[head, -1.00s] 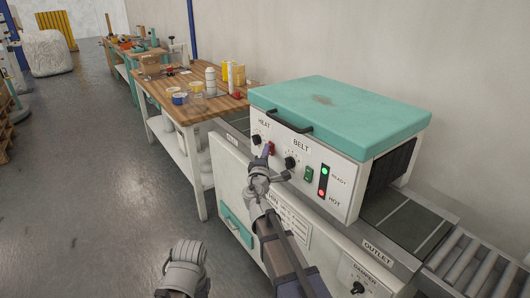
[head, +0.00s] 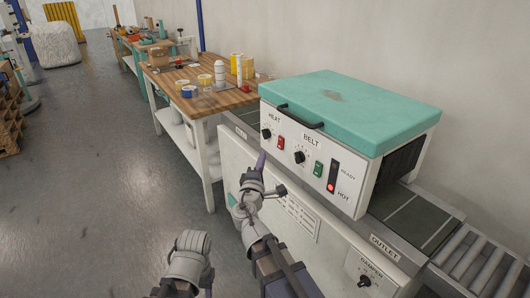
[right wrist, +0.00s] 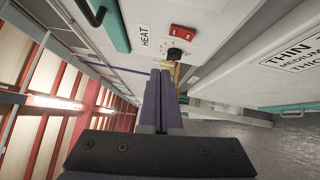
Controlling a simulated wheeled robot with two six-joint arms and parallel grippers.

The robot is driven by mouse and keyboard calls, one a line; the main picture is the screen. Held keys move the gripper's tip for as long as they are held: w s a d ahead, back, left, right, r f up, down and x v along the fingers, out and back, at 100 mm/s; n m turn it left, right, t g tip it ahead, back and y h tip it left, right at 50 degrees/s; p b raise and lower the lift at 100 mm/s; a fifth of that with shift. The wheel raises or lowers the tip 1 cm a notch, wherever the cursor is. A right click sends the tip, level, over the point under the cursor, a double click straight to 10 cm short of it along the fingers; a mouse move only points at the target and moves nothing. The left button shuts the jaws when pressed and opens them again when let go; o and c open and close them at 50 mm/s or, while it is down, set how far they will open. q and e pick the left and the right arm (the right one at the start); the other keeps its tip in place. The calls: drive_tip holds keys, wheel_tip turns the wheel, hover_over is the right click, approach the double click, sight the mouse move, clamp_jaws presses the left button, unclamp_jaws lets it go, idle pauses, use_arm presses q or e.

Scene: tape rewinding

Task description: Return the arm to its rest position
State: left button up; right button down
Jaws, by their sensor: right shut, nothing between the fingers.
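My right gripper (head: 261,161) is shut and empty, pointing up in front of the control panel's lower left. In the right wrist view its purple fingers (right wrist: 159,90) lie together, with nothing between them. The panel belongs to a white machine with a green lid (head: 350,108). It carries a HEAT knob (head: 267,133), a red switch (head: 281,143), a BELT knob (head: 299,157) and a green switch (head: 317,169). The HOT lamp (head: 331,187) glows red; the READY lamp is dark. A grey link of my left arm shows at the bottom; its fingers are not seen.
The machine's outlet belt (head: 418,222) and rollers (head: 477,262) extend to the lower right. A wooden-topped workbench (head: 208,105) with tape rolls and bottles stands behind. The floor (head: 95,190) to the left is open. A DAMPER knob (head: 364,281) sits below the outlet.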

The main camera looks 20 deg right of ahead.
drive_tip(key=shift+s+a, duration=0.3)
drive_tip(key=shift+s, duration=0.35)
drive_tip(key=s+d+f+m+g+p, duration=0.1)
drive_tip(key=s+m+g+p, duration=0.7)
drive_tip(key=p, duration=0.4)
drive_tip(key=s+a+m+g+y+p, duration=0.1)
drive_tip(key=s+a+g+y+p, duration=0.2)
drive_tip(key=s+a, duration=0.3)
drive_tip(key=s+a+f+m+g+y+p, duration=0.1)
drive_tip(key=s+a+g+y+p, duration=0.2)
drive_tip(key=s+a+g+p, duration=0.3)
drive_tip(key=s, duration=0.4)
drive_tip(key=shift+s+a+y, duration=0.3)
drive_tip(key=shift+s+y, duration=0.05)
drive_tip(key=shift+y, duration=0.05)
drive_tip(key=shift+d+f, duration=0.1)
drive_tip(key=shift+d, duration=0.05)
